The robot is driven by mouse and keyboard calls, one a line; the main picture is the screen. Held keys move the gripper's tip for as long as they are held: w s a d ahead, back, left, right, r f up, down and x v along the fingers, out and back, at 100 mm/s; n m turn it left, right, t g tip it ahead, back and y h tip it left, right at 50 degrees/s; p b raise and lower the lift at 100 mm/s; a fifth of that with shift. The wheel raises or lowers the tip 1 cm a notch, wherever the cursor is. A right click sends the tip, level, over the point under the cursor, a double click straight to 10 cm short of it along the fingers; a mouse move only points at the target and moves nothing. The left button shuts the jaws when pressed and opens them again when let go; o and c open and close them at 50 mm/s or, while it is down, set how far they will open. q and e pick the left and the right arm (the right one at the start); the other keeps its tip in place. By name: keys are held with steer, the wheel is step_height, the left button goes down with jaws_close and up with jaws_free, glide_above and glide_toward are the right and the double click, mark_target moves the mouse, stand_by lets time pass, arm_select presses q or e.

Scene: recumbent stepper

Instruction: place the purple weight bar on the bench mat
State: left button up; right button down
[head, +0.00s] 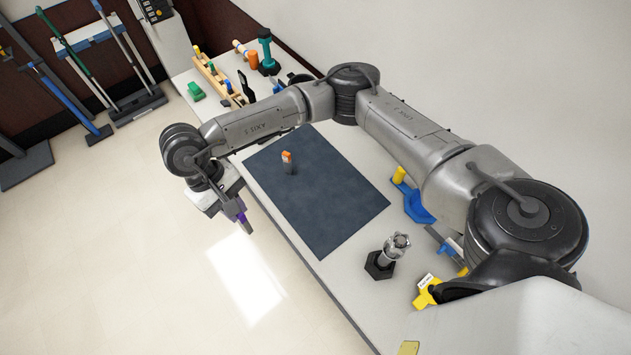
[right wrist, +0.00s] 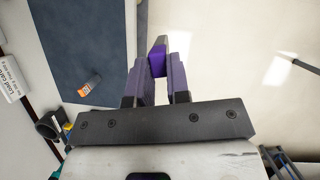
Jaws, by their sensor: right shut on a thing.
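My right gripper (head: 232,208) is shut on the purple weight bar (head: 242,217), held out past the bench's left edge, above the floor. In the right wrist view the bar (right wrist: 158,56) shows as a bright purple block between the darker purple finger pads (right wrist: 157,82); its lower part is hidden by the fingers. The bench mat (head: 330,200) is a dark blue-grey rectangle lying flat on the white bench, to the right of the gripper and apart from the bar. The mat (right wrist: 85,35) also shows at the left in the right wrist view. My left gripper is not in view.
A small orange-and-grey object (head: 287,158) stands on the mat's upper left part. Coloured tools crowd the bench's far end. Most of the mat is clear.

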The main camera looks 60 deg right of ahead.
steer(key=s+d+f+m+t+y+p, duration=0.25)
steer(key=s+d+m, duration=0.35)
steer(key=s, duration=0.3)
steer(key=s+d+f+m+t+y+p, duration=0.1)
steer(key=s+d+f+m+p, duration=0.25)
steer(key=s+d+m, duration=0.5)
steer(key=w+d+f+n+p, duration=0.2)
steer(key=w+d+f, duration=0.4)
steer(key=f, duration=0.4)
steer(key=shift+w+f+n, duration=0.35)
steer(key=shift+w, duration=0.35)
steer(key=shift+d+f+g, duration=0.1)
steer(key=shift+g, duration=0.15)
steer(key=c, duration=1.1)
jaws_free()
